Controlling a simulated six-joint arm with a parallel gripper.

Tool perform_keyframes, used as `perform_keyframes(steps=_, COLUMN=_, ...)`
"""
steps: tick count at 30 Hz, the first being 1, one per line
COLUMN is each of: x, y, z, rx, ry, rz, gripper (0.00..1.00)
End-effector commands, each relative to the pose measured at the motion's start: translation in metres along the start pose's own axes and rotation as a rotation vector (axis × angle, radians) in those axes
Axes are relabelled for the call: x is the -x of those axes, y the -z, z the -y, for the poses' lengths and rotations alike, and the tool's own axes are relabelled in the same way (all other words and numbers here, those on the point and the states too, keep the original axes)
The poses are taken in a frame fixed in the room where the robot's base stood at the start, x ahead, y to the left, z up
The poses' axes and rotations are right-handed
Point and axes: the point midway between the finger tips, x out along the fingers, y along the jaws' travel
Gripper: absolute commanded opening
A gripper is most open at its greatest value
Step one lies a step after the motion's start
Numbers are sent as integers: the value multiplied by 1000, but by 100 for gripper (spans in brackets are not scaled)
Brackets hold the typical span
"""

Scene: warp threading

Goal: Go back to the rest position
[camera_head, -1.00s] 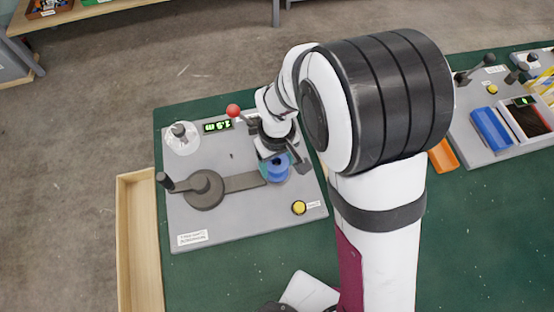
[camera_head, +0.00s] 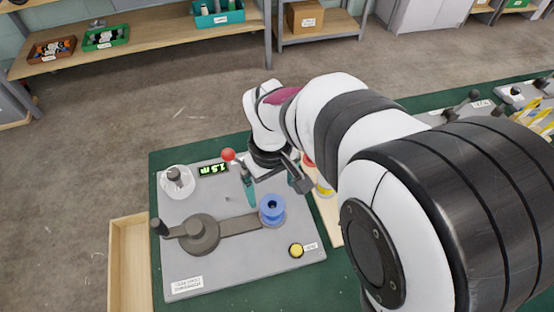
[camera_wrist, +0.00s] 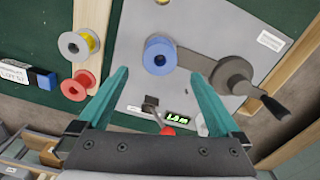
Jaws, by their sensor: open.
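My gripper (camera_head: 277,187) is open and empty, raised above the right part of the grey winding station (camera_head: 187,262) in the head view. In the wrist view its two teal fingers (camera_wrist: 158,88) are spread wide, with the station beyond them. A blue spool (camera_head: 272,208) sits upright on the station at the end of a flat grey bar; it also shows in the wrist view (camera_wrist: 160,55). The gripper is apart from the spool. My arm hides part of the table to the right.
A crank (camera_head: 199,233), a red-knobbed lever (camera_head: 228,155), a lit display (camera_head: 213,169) and a yellow button (camera_head: 296,250) are on the station. A wooden tray (camera_head: 130,265) stands at its left. Red (camera_wrist: 75,88) and yellow-wound (camera_wrist: 79,44) spools sit beside it.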

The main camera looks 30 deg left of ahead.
Motion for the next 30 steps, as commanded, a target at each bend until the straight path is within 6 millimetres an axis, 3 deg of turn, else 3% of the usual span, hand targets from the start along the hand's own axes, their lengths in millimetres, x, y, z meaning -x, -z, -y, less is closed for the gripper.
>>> perform_keyframes(steps=4, x=40, y=1, z=0, rx=1, ry=-1, rz=-4, gripper=100)
perform_keyframes(steps=9, x=62, y=-1, z=-1, rx=-4, ry=0, rz=0, gripper=100)
perform_keyframes(steps=11, x=69, y=-11, z=-9, rx=-58, ry=5, rz=-2, gripper=100)
perform_keyframes(steps=14, x=85, y=-68, z=-41, rx=-351, ry=33, rz=-7, gripper=100)
perform_keyframes(steps=16, x=92, y=-128, z=-56, rx=-656, ry=65, rz=-10, gripper=100)
perform_keyframes(steps=18, x=92, y=-184, z=-54, rx=-968, ry=100, rz=-15, gripper=100)
perform_keyframes(steps=21, x=82, y=-235, z=-36, rx=-1317, ry=145, rz=-23, gripper=100)
perform_keyframes(steps=24, x=74, y=-256, z=-23, rx=-1495, ry=170, rz=-26, gripper=100)
perform_keyframes(steps=30, x=72, y=-259, z=-20, rx=-1532, ry=176, rz=-24, gripper=100)
